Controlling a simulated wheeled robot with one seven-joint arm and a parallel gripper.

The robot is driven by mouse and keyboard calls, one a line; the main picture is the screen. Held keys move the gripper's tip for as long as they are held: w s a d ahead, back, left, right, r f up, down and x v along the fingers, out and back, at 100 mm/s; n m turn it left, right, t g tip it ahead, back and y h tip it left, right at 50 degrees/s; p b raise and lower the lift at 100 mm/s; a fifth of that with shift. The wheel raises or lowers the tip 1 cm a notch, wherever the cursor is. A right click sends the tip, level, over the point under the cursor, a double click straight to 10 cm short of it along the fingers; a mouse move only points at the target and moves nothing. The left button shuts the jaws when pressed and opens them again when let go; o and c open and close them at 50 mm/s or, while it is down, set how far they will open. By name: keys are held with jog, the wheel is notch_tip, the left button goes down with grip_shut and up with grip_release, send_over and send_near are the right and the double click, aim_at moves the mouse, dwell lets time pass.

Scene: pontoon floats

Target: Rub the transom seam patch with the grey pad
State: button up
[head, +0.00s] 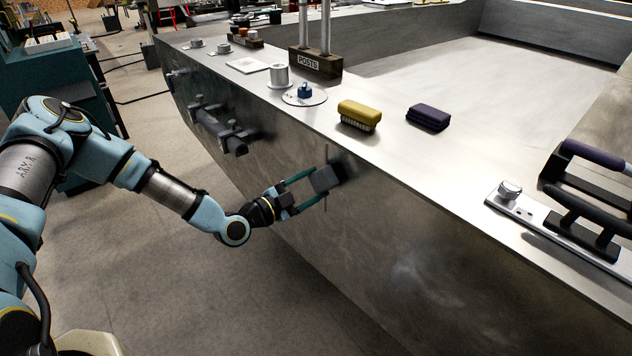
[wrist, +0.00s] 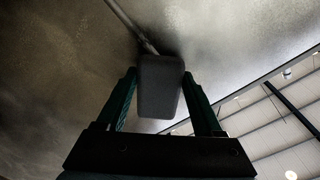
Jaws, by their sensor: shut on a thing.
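My gripper (head: 316,185) is shut on the grey pad (head: 325,179), a small dark grey block. In the wrist view the pad (wrist: 160,85) sits between the two green fingers (wrist: 162,105). The pad is in front of the upper part of the metal hull side, just below its top edge. A dark smudged patch (head: 346,165) shows on the metal right beside the pad. A thin seam (wrist: 128,22) runs up to the pad in the wrist view, and the pad hides part of it. I cannot tell whether the pad touches the metal.
On the ledge above stand a yellow-topped brush (head: 359,114), a dark purple block (head: 428,117), a blue-knobbed disc (head: 304,95) and a posts block (head: 315,63). A dark bracket (head: 220,128) sticks out of the hull to the left. The hull side at lower right is clear.

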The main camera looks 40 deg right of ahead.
jog(key=shift+w+a+p, duration=0.1)
jog(key=shift+a+p, duration=0.4)
jog(key=shift+a, duration=1.9)
jog(key=a, duration=0.3)
jog(key=shift+w, duration=0.1)
jog(key=w+f+m+b, duration=0.5)
jog(key=f+m+b, duration=0.15)
jog(key=b, duration=1.55)
jog(key=d+r+m+b, duration=0.2)
jog(key=d+r+b, duration=0.1)
jog(key=d+b, duration=0.3)
jog(key=shift+s+d+b, duration=0.3)
jog(key=shift+s+d, duration=0.05)
jog(key=shift+d, duration=0.1)
